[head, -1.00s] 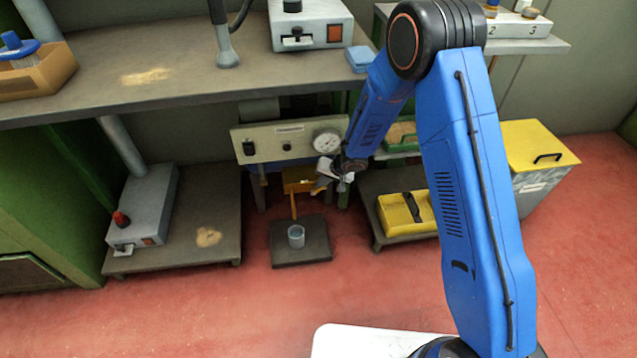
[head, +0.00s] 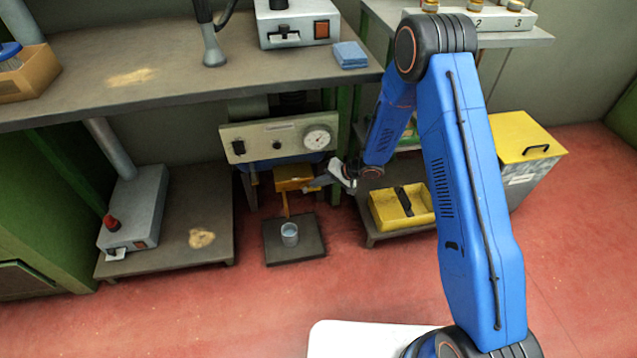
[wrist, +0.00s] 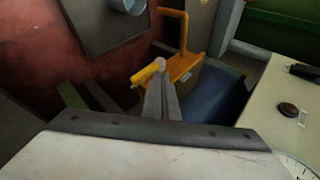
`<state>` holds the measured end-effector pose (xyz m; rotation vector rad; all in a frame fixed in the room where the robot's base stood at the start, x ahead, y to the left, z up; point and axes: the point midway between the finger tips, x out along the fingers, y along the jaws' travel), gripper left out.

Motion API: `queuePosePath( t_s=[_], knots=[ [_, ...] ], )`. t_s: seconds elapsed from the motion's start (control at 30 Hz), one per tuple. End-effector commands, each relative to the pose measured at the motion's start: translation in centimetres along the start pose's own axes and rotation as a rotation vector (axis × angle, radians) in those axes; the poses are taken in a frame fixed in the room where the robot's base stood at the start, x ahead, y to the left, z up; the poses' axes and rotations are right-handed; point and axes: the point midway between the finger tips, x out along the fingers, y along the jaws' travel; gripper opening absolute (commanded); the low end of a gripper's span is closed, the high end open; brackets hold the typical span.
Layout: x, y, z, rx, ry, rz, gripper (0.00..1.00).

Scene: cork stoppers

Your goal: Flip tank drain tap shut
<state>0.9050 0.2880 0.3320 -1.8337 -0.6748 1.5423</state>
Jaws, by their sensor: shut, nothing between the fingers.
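The tank drain tap is yellow, with a block (head: 293,172) under the control panel and a thin spout (head: 285,204) hanging down. In the wrist view the block (wrist: 186,67), the bent spout (wrist: 183,22) and a short yellow lever (wrist: 147,73) show. My gripper (head: 309,187) is shut and empty, reaching in from the right beside the tap. In the wrist view its fingertips (wrist: 160,66) are at the lever's end, next to the block; I cannot tell whether they touch. A grey cup (head: 289,234) stands on a dark plate (head: 310,251) below the spout.
The control panel (head: 260,147) with a round gauge (head: 318,138) is just above the tap. A workbench (head: 160,88) overhangs to the left. A yellow tray (head: 421,212) on a low shelf stands close at the right. Red floor in front is open.

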Motion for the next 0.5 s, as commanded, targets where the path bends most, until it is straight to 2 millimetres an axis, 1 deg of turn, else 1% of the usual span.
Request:
queuePosePath(
  t_s=[0.2,0.5],
  knots=[
    [0.79,-0.19,0.39,-0.001,-0.001,0.001,0.0],
    [0.91,-0.21,0.42,0.0,0.0,0.001,0.0]
  ],
)
